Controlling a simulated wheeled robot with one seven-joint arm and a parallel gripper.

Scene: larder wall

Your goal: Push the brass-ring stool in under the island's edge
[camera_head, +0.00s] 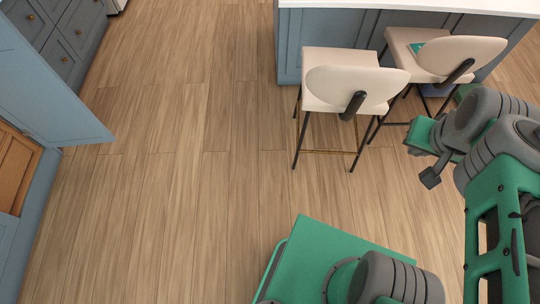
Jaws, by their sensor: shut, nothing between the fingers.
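The brass-ring stool (342,80) appears to be the left of two cream stools. It has a rounded backrest, thin black legs and a brass-coloured footrest low between them. It stands upright, with its seat's far edge near the island's front and most of the seat out from the countertop (405,5). The blue island (290,48) is at the top right. My gripper (430,178) is to the right of this stool and nearer me, apart from it in the picture. It looks shut and empty; my arm partly crowds its view.
A second cream stool (458,57) stands close on the right, with a teal item (416,47) on its seat. An open blue door (45,85) and drawers (68,32) are on the left. The wooden floor (180,180) is clear between.

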